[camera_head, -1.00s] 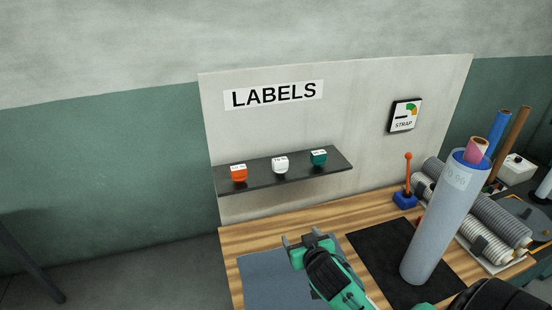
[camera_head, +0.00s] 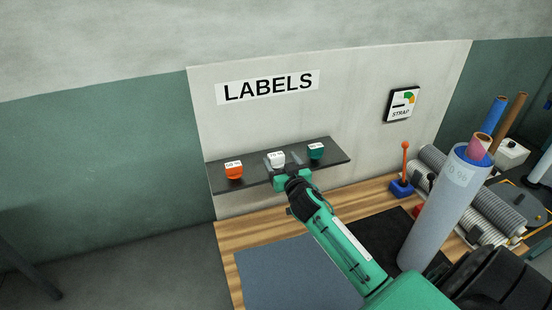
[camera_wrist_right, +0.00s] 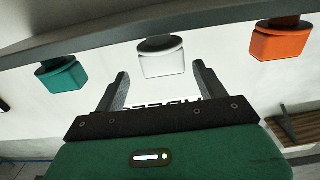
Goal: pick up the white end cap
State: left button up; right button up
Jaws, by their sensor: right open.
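The white end cap (camera_head: 277,158) sits on the dark shelf (camera_head: 238,179) between an orange cap (camera_head: 234,172) and a green cap (camera_head: 316,152). My right gripper (camera_head: 282,166) is at the shelf's front, open, with its fingers to either side of the white cap. In the right wrist view, which looks upside down, the white cap (camera_wrist_right: 162,60) is centred just past and between the two open fingertips (camera_wrist_right: 162,80). It looks free of both fingers. The green cap (camera_wrist_right: 62,76) and orange cap (camera_wrist_right: 280,43) lie outside them. My left gripper is not in view.
A pale panel with a LABELS sign (camera_head: 268,87) stands behind the shelf. Below is a wooden table with a blue-grey mat (camera_head: 290,275). A tall grey-blue roll (camera_head: 440,210) and a blue-based lever with an orange handle (camera_head: 402,185) stand to the right.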

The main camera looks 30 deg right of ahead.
aim_at(278, 158)
jog(key=shift+w+r, duration=0.1)
jog(key=shift+w, duration=0.05)
jog(key=shift+w+r+p, duration=0.1)
jog(key=shift+w+p, duration=0.2)
jog(key=shift+p, duration=0.05)
jog(key=p+x, duration=0.1)
jog(key=x, duration=0.2)
jog(key=shift+w+a+p, duration=0.15)
jog(key=shift+w+p, duration=0.05)
jog(key=shift+p, duration=0.1)
jog(key=shift+w, duration=0.55)
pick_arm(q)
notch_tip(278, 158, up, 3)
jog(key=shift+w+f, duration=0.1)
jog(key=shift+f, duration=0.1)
pick_arm(e)
jog(key=c, duration=1)
